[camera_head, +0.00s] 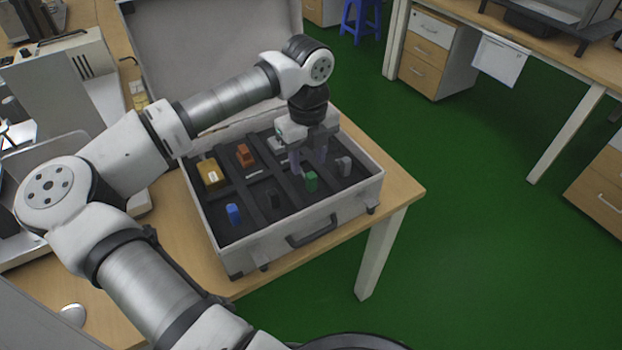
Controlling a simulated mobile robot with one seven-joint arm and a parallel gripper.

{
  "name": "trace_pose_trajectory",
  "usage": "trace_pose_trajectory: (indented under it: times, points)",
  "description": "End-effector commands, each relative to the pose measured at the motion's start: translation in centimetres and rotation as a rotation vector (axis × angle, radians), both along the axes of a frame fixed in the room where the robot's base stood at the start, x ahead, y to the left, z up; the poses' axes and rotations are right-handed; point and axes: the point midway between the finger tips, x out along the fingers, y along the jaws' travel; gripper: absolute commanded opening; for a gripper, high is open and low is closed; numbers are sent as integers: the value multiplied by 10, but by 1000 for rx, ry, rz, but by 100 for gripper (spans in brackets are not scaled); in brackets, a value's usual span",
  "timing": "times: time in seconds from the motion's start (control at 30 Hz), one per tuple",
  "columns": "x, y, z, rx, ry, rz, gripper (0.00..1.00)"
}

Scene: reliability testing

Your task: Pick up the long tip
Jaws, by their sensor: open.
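An open grey case (347,205) with dark foam compartments stands on the wooden table, holding several small parts. Which one is the long tip I cannot tell. In the front row are a blue part (233,214), a black part (272,198), a green part (311,181) and a grey part (344,166). In the back row are a yellow block (211,174) and an orange-brown part (245,155). My gripper (309,160) points down over the right side of the case, open, its fingers behind the green part in the picture. Whatever lies between or under the fingers is hidden.
The raised case lid (210,50) stands behind my arm. The table's right corner (405,188) is bare. Grey equipment (75,80) sits on the table at the left. Green floor, drawers (425,55) and a blue stool (360,15) lie beyond.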

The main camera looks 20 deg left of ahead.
Motion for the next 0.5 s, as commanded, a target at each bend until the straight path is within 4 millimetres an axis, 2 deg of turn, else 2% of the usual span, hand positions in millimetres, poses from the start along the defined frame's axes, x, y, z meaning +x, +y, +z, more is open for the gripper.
trace_pose_trajectory:
  times: [0.17, 0.4, 0.5]
  points:
    - [0, -2, -11, -2, 3, -2, 44]
    - [1, -6, -46, -3, 2, -1, 44]
    - [1, -6, -54, -1, 1, -2, 44]
